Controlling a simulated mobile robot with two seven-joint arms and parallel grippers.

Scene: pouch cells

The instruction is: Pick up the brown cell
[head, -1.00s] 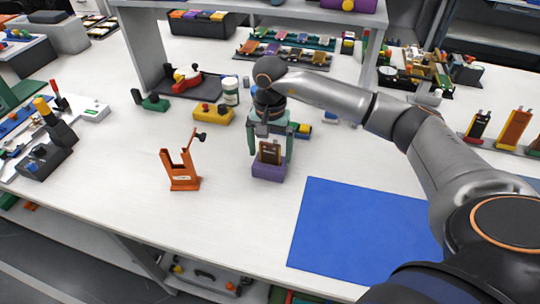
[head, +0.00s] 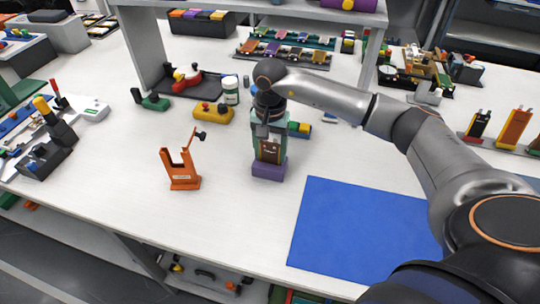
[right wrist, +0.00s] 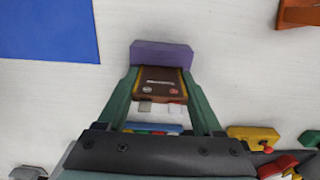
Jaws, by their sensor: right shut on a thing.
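The brown cell (head: 269,151) stands upright in a purple holder (head: 268,171) on the white table. In the right wrist view the brown cell (right wrist: 160,84) shows its dark face with yellowish side edges and two metal tabs, and the purple holder (right wrist: 161,54) lies at its far end. My right gripper (head: 269,158) is above the holder with its green fingers at both sides of the cell. In the right wrist view the gripper (right wrist: 159,80) is shut on the cell's sides. My left gripper is not in view.
An orange stand (head: 181,172) with a lever is left of the holder. A blue mat (head: 365,228) lies to the right. A yellow block (head: 213,114) and a white bottle (head: 230,91) are behind. The table between stand and holder is clear.

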